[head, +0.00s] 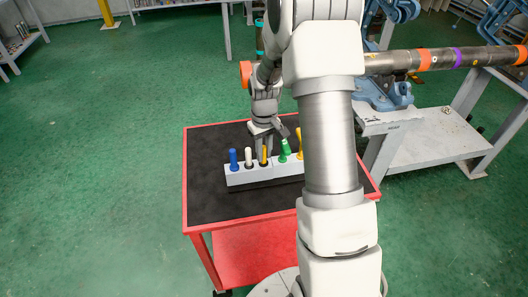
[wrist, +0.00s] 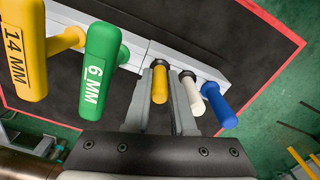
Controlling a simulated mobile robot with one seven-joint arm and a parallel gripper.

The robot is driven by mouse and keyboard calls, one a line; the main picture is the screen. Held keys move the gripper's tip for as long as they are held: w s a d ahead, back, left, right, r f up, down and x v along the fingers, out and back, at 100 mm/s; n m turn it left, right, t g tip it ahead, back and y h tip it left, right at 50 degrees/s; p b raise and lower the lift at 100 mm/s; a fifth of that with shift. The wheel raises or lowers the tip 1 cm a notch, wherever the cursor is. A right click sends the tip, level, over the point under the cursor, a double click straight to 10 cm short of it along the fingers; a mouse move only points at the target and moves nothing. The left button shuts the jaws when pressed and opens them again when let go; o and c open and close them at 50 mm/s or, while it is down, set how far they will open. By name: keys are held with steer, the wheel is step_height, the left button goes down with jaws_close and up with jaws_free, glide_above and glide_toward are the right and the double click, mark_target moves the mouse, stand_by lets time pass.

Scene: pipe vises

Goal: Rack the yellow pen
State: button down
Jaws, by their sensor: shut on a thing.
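The yellow pen (head: 264,156) is upright at the middle of the white rack (head: 241,179), between the white pen and the green handle. It also shows end-on in the wrist view (wrist: 160,84). My gripper (head: 267,146) reaches down from behind the rack, shut on the yellow pen, with one finger on each side of it in the wrist view (wrist: 163,100). The pen's lower end is at the rack; I cannot tell how deep it sits in its slot.
A white pen (head: 248,157) and blue pen (head: 233,160) stand left of it, close to one finger. A green 6 MM handle (wrist: 98,72) and yellow 14 MM handle (wrist: 24,55) stand on its other side. The black-topped red cart (head: 207,201) has free room in front.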

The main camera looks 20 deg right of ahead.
steer(key=c, duration=0.7)
jaws_free()
steer(key=shift+r+p, duration=0.6)
steer(key=shift+r, duration=8.05)
